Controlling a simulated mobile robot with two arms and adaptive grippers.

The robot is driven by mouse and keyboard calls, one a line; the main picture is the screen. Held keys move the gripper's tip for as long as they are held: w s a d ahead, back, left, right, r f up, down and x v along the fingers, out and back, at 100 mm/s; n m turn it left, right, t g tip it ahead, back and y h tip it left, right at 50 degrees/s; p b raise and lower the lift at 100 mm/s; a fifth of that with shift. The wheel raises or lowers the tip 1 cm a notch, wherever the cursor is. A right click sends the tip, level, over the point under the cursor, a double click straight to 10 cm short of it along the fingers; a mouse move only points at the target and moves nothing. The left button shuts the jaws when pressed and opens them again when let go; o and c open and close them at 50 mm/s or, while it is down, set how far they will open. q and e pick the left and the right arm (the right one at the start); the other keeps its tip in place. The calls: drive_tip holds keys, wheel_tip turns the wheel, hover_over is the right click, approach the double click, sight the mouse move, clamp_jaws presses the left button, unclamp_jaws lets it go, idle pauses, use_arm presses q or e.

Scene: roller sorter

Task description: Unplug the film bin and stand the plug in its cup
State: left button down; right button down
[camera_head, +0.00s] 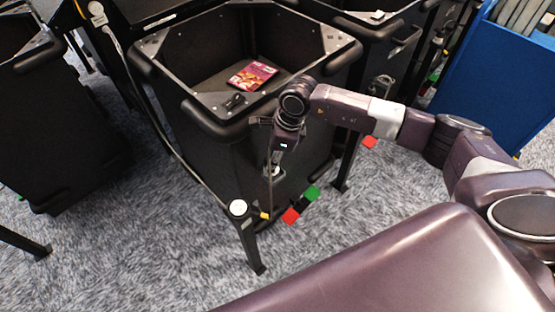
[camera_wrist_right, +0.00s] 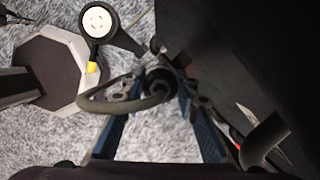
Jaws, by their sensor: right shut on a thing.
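The film bin (camera_head: 190,125) is a tall black bin with a grey metal rim, and a film case (camera_head: 252,75) lies inside it. My right gripper (camera_head: 272,172) hangs low at the bin's front right side, close to its wall. In the right wrist view its blue fingers (camera_wrist_right: 159,84) are shut on a dark round plug (camera_wrist_right: 163,76), with a thick cable (camera_wrist_right: 112,101) looping left. Whether the plug still touches the bin is hidden. A round white face with small holes (camera_wrist_right: 97,20) tops a black post; it also shows in the head view (camera_head: 238,208). I cannot identify the cup.
Other black bins stand at the left (camera_head: 58,130) and behind. A blue container (camera_head: 490,85) stands at the back right. Grey carpet (camera_head: 120,260) is open at the front left.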

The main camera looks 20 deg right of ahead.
drive_tip(key=shift+n, duration=0.3)
drive_tip(key=shift+s+a+r, duration=0.1)
drive_tip(key=shift+s+a, duration=0.55)
drive_tip(key=shift+a, duration=1.3)
drive_tip(key=shift+s+a+f, duration=0.1)
drive_tip(key=shift+s+a, duration=0.5)
drive_tip(key=shift+a, duration=1.4)
drive_tip(key=shift+s+a+r, duration=0.1)
drive_tip(key=shift+s+a, duration=0.55)
drive_tip(key=shift+a, duration=1.4)
drive_tip(key=shift+w+a, duration=0.2)
drive_tip(key=shift+a, duration=0.15)
drive_tip(key=shift+s+d+f, duration=0.1)
drive_tip(key=shift+f, duration=0.1)
drive_tip(key=shift+s+d+f+p, duration=0.1)
drive_tip(key=shift+s+d+p, duration=0.15)
drive_tip(key=shift+d+p, duration=0.05)
drive_tip(key=shift+s, duration=0.7)
drive_tip(key=shift+a, duration=0.45)
